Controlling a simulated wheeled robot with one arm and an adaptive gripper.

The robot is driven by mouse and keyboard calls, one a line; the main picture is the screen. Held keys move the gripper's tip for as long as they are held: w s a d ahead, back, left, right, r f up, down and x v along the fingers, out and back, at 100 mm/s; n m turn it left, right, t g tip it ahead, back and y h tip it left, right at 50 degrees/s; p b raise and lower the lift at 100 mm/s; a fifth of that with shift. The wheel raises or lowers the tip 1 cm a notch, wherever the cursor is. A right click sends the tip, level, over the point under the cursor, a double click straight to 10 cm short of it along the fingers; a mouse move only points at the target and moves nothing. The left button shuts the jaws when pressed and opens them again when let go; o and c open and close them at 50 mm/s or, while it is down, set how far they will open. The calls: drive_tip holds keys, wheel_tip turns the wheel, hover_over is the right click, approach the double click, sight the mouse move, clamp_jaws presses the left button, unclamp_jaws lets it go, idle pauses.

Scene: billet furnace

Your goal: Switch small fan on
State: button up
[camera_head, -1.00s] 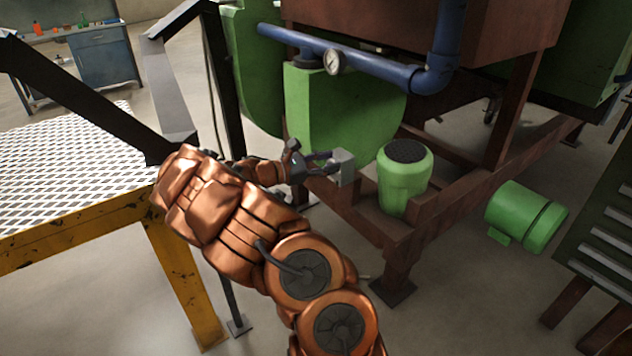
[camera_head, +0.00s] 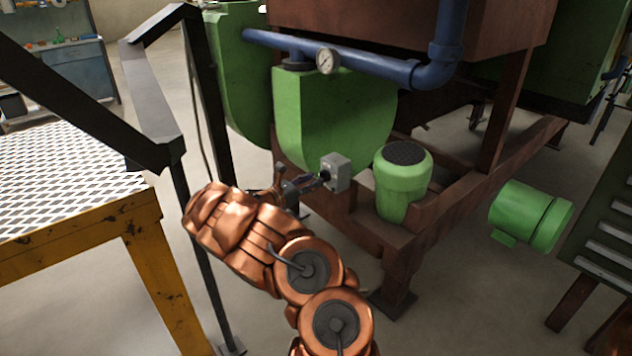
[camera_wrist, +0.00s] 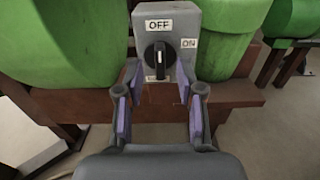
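A grey switch box (camera_head: 338,171) stands in front of the green housing, right of my gripper in the head view. In the wrist view the box (camera_wrist: 205,50) carries an OFF label (camera_wrist: 158,24) above and an ON label (camera_wrist: 188,43) to the right. Its black rotary knob (camera_wrist: 160,58) stands upright, in line with OFF. My gripper (camera_wrist: 160,88) is open, with a finger on each side below the knob and nothing between them. In the head view my gripper (camera_head: 308,182) is close to the knob side; contact cannot be told.
A green motor with a black grille (camera_head: 403,180) stands right of the box on a brown steel frame (camera_head: 415,240). Another green motor (camera_head: 530,215) is further right. A black railing (camera_head: 205,100) and a yellow-edged platform (camera_head: 80,232) are at left. A blue pipe (camera_head: 340,58) runs above.

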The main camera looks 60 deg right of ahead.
sight(323, 176)
drive_tip(key=shift+x, duration=1.05)
drive_tip(key=shift+c, duration=0.3)
clamp_jaws()
